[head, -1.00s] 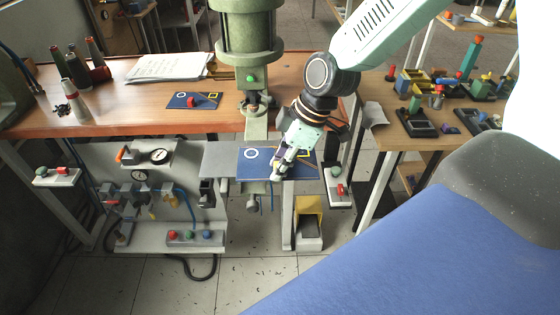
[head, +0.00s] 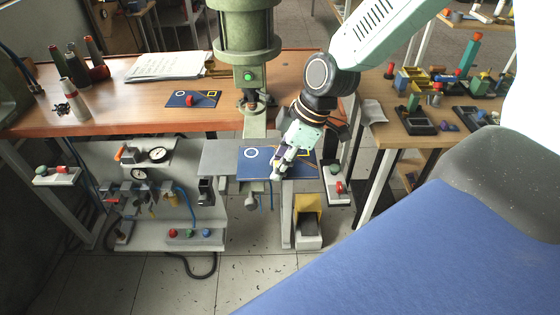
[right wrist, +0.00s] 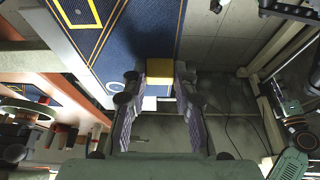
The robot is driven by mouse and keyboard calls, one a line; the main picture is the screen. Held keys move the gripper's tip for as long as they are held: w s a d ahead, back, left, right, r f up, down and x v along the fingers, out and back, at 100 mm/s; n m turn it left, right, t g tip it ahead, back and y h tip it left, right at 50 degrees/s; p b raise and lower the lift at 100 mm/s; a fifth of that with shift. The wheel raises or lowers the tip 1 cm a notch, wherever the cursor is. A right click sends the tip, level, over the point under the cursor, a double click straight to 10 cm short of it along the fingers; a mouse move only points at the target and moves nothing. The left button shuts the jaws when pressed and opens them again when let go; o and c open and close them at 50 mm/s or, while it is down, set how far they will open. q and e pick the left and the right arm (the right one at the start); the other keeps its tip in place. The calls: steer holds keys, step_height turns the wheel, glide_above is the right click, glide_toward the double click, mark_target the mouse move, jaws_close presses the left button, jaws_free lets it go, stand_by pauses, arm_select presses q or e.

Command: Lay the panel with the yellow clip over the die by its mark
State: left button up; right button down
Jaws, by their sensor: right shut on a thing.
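The blue panel (head: 252,169) is at the front of the press, to the right of a grey plate (head: 218,158). It has a white ring mark on its left and a yellow outline mark on its right. My right gripper (head: 280,172) is at its front edge. In the right wrist view my right gripper (right wrist: 160,85) is shut on the yellow clip (right wrist: 160,70) of the panel (right wrist: 140,40). The head view hides the clip behind the fingers. I cannot make out the die, or whether the panel touches anything below. My left gripper is not in view.
The green press (head: 246,32) stands over the wooden bench (head: 125,108). A second blue panel (head: 178,99) with a red clip lies on the bench. A board with gauges and valves (head: 150,235) is at lower left. A yellow-and-black pedal box (head: 308,205) stands on the floor below.

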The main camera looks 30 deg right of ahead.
steer(key=shift+w+f, duration=0.1)
steer(key=shift+f, duration=0.05)
steer(key=c, duration=1)
jaws_free()
steer(key=shift+d+r, duration=0.1)
steer(key=shift+r, duration=0.45)
steer(key=shift+v, duration=3.25)
steer(key=shift+f, duration=0.1)
